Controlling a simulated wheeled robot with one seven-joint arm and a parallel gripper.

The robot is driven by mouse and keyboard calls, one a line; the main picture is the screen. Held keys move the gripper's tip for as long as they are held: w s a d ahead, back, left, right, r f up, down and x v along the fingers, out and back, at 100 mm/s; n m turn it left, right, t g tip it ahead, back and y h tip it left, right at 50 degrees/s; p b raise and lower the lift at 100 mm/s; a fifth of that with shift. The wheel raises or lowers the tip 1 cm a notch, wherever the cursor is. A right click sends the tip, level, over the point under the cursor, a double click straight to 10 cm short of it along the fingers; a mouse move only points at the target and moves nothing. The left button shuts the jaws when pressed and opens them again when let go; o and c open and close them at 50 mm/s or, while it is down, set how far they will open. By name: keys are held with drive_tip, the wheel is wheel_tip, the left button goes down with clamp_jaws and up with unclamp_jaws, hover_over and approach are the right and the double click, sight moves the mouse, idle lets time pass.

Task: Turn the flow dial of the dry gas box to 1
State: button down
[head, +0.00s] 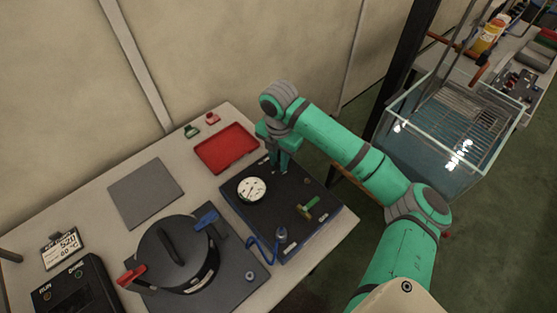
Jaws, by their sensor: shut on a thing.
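The dry gas box (262,215) is a flat dark box on the right part of the bench. Its top carries a round white gauge (251,189), a small green-handled valve (308,207) and a fitting with a blue hose (262,250). My green gripper (279,170) points down at the far end of the box top, behind the gauge. Its fingers are shut on what appears to be the flow dial, which they mostly hide. The dial's pointer and numbers cannot be read here.
A black-lidded pot (172,250) with red and blue clamps stands left of the box. A red tray (226,148), a grey mat (146,192) and a control unit (75,290) share the bench. A glass tank (450,120) stands at the right.

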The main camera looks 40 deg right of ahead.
drive_tip(key=n, duration=0.3)
drive_tip(key=shift+d+r, duration=0.1)
drive_tip(key=shift+d, duration=0.05)
drive_tip(key=n, duration=1)
drive_tip(key=shift+n, duration=0.3)
drive_tip(key=n, duration=1.3)
drive_tip(key=shift+n, duration=0.3)
drive_tip(key=n, duration=0.4)
drive_tip(key=shift+w, duration=0.1)
drive_tip(key=shift+n, duration=2.1)
